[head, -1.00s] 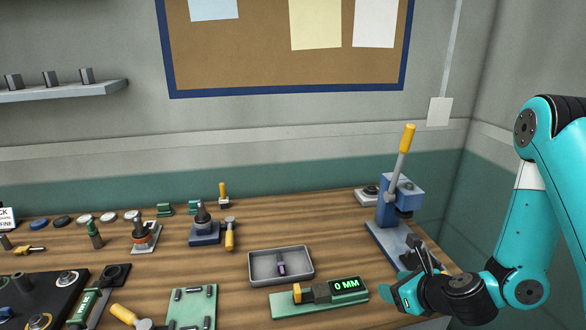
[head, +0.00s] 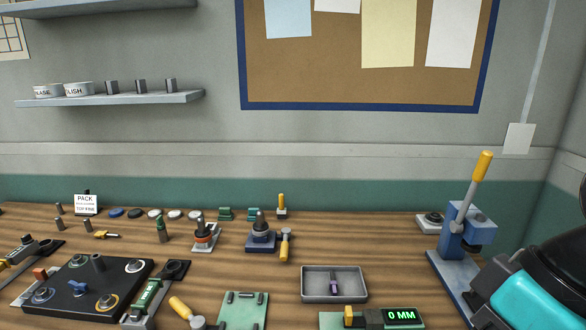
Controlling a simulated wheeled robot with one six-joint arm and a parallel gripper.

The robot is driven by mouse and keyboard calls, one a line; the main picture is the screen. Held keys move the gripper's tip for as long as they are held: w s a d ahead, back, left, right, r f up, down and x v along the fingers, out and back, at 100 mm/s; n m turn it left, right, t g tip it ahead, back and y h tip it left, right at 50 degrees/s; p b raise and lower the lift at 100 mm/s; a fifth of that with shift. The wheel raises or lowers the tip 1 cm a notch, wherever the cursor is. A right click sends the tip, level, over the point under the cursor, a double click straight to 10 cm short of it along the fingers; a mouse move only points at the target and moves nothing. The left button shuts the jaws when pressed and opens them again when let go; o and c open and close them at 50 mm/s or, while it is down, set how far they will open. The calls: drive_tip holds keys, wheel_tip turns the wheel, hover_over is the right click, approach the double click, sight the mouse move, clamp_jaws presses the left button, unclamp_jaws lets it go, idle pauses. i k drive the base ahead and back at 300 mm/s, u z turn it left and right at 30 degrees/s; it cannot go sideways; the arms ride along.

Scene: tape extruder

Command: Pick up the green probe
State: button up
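A small upright green piece with a dark tip (head: 161,230), which looks like the green probe, stands on the workbench left of the middle. A long tool with a green body (head: 150,297) lies at the front left, beside a black plate. I cannot tell for certain from its shape whether either one is the probe. My gripper is out of the picture; only a teal and black part of my arm shows at the lower right.
A grey tray (head: 312,291) with a purple-banded piece (head: 334,287) in it sits right of the middle. A gauge reading 0 MM (head: 398,317) lies at the front. A blue lever press (head: 458,239) stands at the right. The black plate (head: 84,298) fills the front left.

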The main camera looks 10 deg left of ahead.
sight(161, 225)
drive_tip(key=u, duration=1.25)
